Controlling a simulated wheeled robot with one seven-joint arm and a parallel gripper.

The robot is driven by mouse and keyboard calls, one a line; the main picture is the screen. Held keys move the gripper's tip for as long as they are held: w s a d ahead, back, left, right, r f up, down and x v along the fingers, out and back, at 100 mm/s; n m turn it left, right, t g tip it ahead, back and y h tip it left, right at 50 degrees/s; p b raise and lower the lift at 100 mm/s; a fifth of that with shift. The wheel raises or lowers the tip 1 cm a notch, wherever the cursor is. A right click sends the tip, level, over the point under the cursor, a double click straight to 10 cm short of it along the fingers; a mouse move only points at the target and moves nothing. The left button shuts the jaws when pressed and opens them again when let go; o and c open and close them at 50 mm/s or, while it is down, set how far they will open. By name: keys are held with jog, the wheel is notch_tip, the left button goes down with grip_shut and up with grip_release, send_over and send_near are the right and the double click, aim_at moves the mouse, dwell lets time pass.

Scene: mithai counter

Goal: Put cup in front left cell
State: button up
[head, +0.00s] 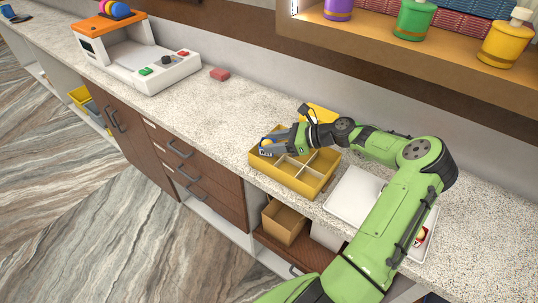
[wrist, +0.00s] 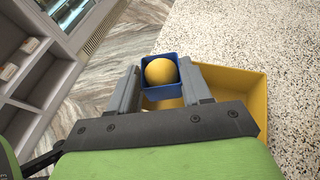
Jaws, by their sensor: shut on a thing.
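My gripper (head: 268,147) is at the left end of the yellow divided box (head: 316,186) on the counter. It is shut on a small blue square cup (wrist: 154,96) with a round yellow ball-shaped sweet (wrist: 161,71) in it. The cup also shows in the head view (head: 265,153), partly hidden by the fingers. In the wrist view the two fingers (wrist: 160,88) stand on either side of the cup, and the yellow box (wrist: 237,84) lies beneath and to the right. Several cells of the box look empty in the head view. I cannot tell how high the cup is above the cell floor.
A white tray or lid (head: 347,197) lies right of the box. A shelf with coloured jars (head: 414,20) hangs above.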

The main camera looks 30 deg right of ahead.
notch_tip(320, 180, down, 5)
jog(key=shift+w+a+r+b, duration=0.1)
jog(key=shift+w+b, duration=0.05)
jog(key=shift+b, duration=0.3)
jog(key=o, duration=0.8)
jog(key=shift+c, duration=0.2)
